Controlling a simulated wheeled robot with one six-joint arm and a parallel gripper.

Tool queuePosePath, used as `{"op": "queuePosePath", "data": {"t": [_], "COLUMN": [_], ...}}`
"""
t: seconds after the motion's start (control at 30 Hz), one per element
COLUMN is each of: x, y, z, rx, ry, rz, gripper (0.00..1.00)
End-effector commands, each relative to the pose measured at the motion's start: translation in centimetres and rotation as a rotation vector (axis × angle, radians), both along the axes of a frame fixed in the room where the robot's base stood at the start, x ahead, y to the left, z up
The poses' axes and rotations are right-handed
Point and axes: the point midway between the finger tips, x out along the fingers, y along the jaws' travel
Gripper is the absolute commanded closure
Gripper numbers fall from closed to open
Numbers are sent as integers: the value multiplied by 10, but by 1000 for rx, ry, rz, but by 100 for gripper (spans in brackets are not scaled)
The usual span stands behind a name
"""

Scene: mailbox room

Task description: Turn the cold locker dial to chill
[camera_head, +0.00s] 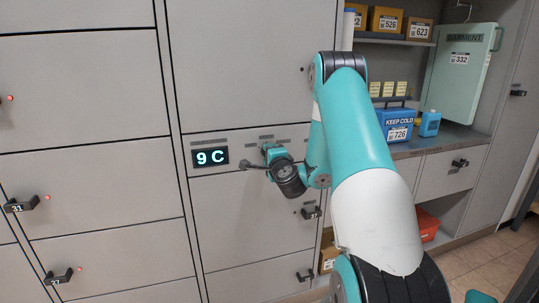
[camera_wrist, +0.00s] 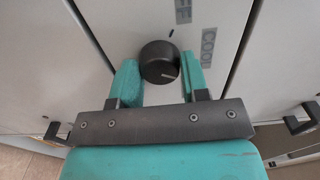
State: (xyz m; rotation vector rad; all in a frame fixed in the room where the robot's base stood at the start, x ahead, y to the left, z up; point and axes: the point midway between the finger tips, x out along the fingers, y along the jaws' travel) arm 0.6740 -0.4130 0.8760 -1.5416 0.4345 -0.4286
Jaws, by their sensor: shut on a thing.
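The cold locker dial (camera_wrist: 159,61) is a round black knob on a pale grey panel in the wrist view. A short pale line shows on its lower right part. My gripper (camera_wrist: 161,66) has its two teal fingers on either side of the dial, shut on it. Grey labels on the panel include one ending in "FF" (camera_wrist: 183,10) and one reading "COOL" (camera_wrist: 208,46). I cannot make out a "chill" label. In the head view my gripper (camera_head: 268,152) is at the panel and hides the dial. The display (camera_head: 210,157) left of it reads 9 C.
Grey locker doors with black handles (camera_head: 21,204) fill the left and middle. At the right are a shelf with boxes, a blue "KEEP COLD" box (camera_head: 396,124), a blue bottle (camera_head: 429,124) and a pale green garment case (camera_head: 462,75).

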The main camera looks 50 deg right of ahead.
Motion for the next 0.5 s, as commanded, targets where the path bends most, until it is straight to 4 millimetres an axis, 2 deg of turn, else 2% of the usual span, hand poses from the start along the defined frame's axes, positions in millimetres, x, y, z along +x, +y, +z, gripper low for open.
{"op": "queuePosePath", "data": {"t": [0.5], "x": [-1], "y": [-1], "z": [-1], "rx": [357], "ry": [-215], "rz": [-3], "gripper": [82]}}
